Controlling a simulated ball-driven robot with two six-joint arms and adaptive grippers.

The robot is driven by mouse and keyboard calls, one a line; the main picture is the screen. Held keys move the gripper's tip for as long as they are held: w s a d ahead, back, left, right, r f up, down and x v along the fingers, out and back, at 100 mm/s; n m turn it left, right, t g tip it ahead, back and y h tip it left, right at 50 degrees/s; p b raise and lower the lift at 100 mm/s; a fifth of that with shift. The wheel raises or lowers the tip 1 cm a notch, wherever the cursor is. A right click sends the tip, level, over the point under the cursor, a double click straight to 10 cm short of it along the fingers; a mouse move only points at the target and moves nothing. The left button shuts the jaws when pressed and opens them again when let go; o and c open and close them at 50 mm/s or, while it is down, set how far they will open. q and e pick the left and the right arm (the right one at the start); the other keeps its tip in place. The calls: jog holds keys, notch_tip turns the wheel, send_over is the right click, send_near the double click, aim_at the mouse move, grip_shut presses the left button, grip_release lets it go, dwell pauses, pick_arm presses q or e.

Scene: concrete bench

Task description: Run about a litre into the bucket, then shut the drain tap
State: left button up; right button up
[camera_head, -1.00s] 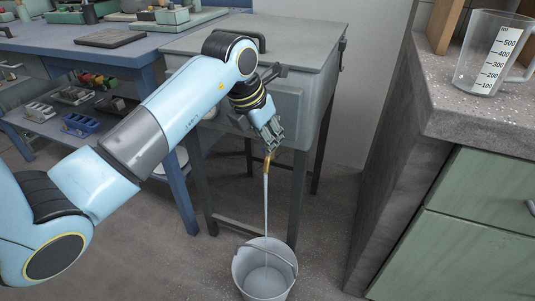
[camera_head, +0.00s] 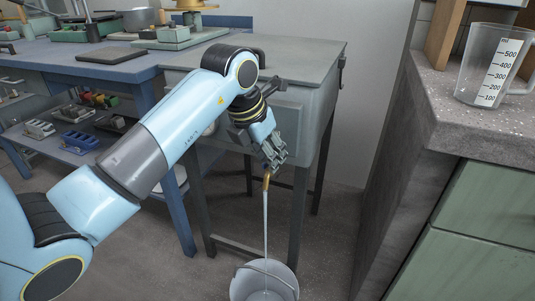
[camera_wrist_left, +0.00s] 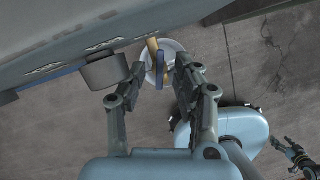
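The drain tap's brass spout (camera_head: 267,181) hangs below the grey cabinet, and a stream of water (camera_head: 266,225) runs from it. The stream falls into the grey bucket (camera_head: 241,286) on the floor, cut off by the bottom edge; its water level cannot be read. My left gripper (camera_head: 273,160) is at the tap and covers its upper part. In the left wrist view its fingers (camera_wrist_left: 162,70) are apart, with the dark blue tap lever (camera_wrist_left: 182,76) close to the right finger; contact cannot be told. My right gripper (camera_wrist_left: 296,154) shows small at lower right, its state unclear.
A grey, legged cabinet (camera_head: 290,68) carries the tap. A blue workbench (camera_head: 70,58) with tools stands at left. A clear measuring jug (camera_head: 488,72) stands on the stone counter (camera_head: 465,125) at right. Floor between cabinet and counter is clear.

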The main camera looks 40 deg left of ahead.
pick_arm(q)
jog(key=v, duration=1.2)
jog(key=shift+w, duration=0.15)
